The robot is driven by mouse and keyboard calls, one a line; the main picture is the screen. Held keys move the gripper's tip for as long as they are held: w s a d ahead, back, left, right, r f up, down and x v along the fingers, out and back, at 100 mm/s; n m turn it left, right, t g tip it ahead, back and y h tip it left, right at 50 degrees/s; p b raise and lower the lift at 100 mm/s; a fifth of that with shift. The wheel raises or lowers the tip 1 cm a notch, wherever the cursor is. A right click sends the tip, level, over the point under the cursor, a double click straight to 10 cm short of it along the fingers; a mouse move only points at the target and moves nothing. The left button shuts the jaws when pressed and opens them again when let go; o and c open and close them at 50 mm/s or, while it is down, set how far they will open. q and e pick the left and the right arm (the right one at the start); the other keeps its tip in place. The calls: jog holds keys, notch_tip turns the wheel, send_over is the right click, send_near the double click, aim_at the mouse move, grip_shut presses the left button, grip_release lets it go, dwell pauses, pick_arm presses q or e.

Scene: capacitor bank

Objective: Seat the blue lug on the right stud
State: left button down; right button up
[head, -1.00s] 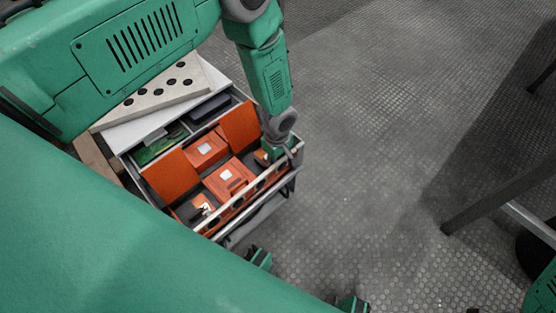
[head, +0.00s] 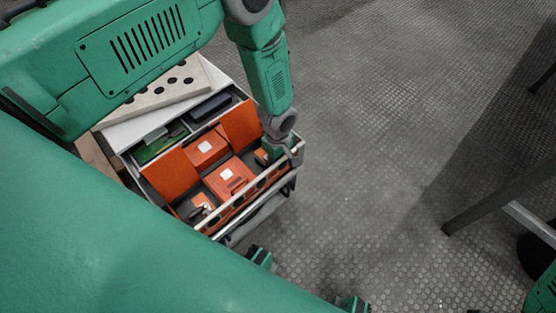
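My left arm reaches down from the top to the right end of an open drawer-like box. My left gripper (head: 274,152) is at its right inner corner, close to the front rail. The gripper is small and partly hidden by its own wrist, so its opening is unclear. A small orange piece (head: 262,157) is beside it; I cannot tell if they touch. I cannot make out the blue lug or right stud. My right gripper is not identifiable.
The box's front rail (head: 246,205) has round holes. Behind are a dark blue item (head: 209,107), a green board (head: 160,144) and a pale plate with holes (head: 160,93). Grey floor (head: 370,150) is clear at right; a metal frame (head: 500,198) stands beyond.

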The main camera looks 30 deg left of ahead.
pick_arm(q)
jog(key=shift+f, duration=0.25)
dwell(0.5)
jog(key=c, duration=1.5)
grip_release()
jog(key=shift+r, duration=0.1)
jog(key=shift+w+r, duration=0.1)
jog(key=shift+r, duration=0.3)
notch_tip(320, 180, up, 11)
jog(key=shift+f, duration=0.1)
